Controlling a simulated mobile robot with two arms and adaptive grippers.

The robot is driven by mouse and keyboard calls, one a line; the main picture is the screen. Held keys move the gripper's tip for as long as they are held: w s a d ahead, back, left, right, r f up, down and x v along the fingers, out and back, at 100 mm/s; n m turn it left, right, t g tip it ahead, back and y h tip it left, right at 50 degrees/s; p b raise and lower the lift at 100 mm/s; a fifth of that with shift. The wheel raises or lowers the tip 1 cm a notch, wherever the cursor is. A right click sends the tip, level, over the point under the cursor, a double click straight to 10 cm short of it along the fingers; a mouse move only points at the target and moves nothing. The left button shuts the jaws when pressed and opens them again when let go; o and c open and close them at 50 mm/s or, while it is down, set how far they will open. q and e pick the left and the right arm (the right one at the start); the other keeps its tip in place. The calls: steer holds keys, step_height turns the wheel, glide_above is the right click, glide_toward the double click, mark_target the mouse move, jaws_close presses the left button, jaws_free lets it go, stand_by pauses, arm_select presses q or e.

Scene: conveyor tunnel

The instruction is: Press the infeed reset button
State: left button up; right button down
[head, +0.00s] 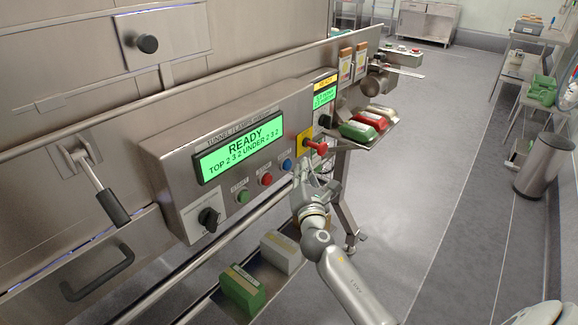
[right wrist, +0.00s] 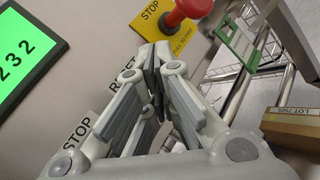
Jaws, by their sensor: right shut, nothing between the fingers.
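The main control panel (head: 170,165) carries a lit green display (head: 240,148) reading READY. Below it sit a green button (head: 243,197), a red button (head: 266,179) and a blue button (head: 287,165). The blue one is the likely reset button; its label is too small to read in the head view. My right gripper (head: 299,170) is shut and empty, close to the panel just right of the blue button. In the right wrist view the shut fingers (right wrist: 155,62) cover part of a RESET label (right wrist: 118,82) and hide the button. My left gripper is not in view.
A red emergency stop knob (head: 316,146) on a yellow plate sticks out close beside my right gripper. A second, smaller panel with a green display (head: 324,96) stands farther right. A tray (head: 385,137) holds red and green packs. Boxes (head: 242,288) lie below the panel.

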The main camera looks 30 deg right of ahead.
steer(key=shift+s+d+p, duration=0.1)
steer(key=shift+s+d, duration=0.2)
steer(key=shift+s, duration=0.45)
steer(key=shift+s+d+p, duration=0.15)
steer(key=shift+s+d, duration=0.2)
steer(key=shift+s, duration=0.4)
steer(key=shift+s+d+p, duration=0.1)
steer(key=shift+s+d, duration=0.2)
steer(key=shift+s, duration=0.45)
